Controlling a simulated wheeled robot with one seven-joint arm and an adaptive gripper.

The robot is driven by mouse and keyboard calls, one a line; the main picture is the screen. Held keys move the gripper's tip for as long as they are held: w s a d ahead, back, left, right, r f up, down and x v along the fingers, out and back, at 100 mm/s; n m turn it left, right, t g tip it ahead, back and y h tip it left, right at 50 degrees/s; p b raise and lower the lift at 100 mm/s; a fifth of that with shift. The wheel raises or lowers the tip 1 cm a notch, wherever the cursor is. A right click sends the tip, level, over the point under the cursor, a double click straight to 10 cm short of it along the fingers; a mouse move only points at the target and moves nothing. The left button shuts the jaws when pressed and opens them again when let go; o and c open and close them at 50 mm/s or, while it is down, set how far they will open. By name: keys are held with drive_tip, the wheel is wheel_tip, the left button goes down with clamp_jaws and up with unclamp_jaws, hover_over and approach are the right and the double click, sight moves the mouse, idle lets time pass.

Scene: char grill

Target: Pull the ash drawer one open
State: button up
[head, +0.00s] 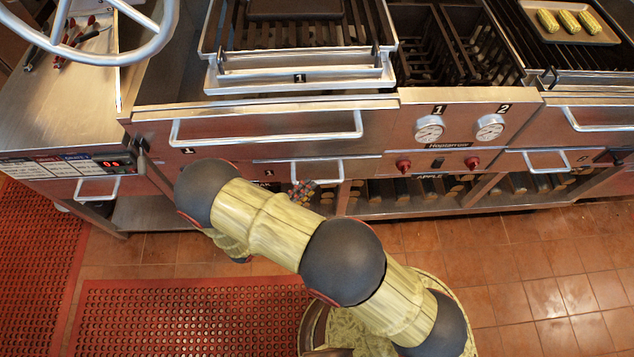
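The grill front has a wide upper panel with a long handle (265,128) and a "1" at its left. Below it is a narrow steel drawer front, also marked "1", with a shorter handle (318,181); it looks like ash drawer one (365,168) and looks closed. My arm crosses in front and hides the left part of this drawer. My gripper (303,191) shows only as a small dark piece just below the left part of the short handle. Whether it touches the handle, and its finger state, cannot be told.
Another drawer handle (547,162) is further right. Wood pieces lie on the shelf (400,207) below. A side table (60,120) stands at left. Tiled floor (540,260) is clear at right; red mats lie at left.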

sight(317, 181)
drive_tip(key=shift+b+x, duration=0.55)
drive_tip(key=shift+x, duration=2)
drive_tip(key=c, duration=0.3)
clamp_jaws()
